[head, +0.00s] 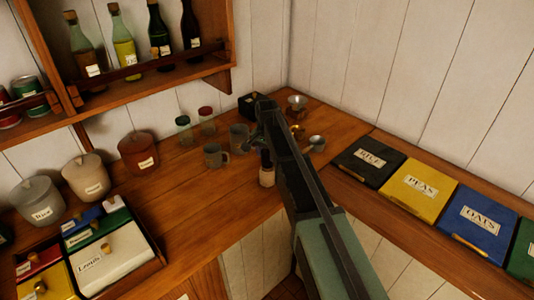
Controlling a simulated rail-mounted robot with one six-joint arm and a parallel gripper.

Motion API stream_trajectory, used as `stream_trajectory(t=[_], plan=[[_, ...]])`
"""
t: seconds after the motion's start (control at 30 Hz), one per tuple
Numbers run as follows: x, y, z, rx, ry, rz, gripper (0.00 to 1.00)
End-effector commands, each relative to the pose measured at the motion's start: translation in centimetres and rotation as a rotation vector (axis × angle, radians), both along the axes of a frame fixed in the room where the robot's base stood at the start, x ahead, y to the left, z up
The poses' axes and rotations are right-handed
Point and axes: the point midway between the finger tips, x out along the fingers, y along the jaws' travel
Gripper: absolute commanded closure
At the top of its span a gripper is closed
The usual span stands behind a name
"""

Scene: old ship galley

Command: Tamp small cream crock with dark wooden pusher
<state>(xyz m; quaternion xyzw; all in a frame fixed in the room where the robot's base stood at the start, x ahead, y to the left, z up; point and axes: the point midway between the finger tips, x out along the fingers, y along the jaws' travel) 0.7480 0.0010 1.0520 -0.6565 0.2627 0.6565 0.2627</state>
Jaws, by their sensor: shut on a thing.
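My gripper (259,142) hangs over the middle of the wooden counter, small and partly hidden by my own dark arm. It is shut on the dark pusher (265,158), which points downward. A small cream crock (267,179) stands on the counter directly below. The pusher's lower end meets the crock's top in this view; whether it is inside or just above the rim, I cannot tell. The arm passes close along the crock's right side.
Grey mugs (216,156) stand left of the gripper, with small jars (184,130) behind. Metal cups (316,143) are right of the arm. Labelled bins (369,161) line the right counter. Lidded crocks (86,178) and a divided box (153,263) fill the left. Bare counter lies front-left of the crock.

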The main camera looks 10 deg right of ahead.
Motion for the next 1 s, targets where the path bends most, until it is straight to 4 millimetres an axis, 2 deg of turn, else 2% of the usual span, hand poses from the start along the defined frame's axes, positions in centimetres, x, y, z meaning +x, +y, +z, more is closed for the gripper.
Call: stream_trajectory(t=[1.0], plan=[[-0.03, 0.00, -0.89, 0.000, 0.000, 0.000, 0.83]])
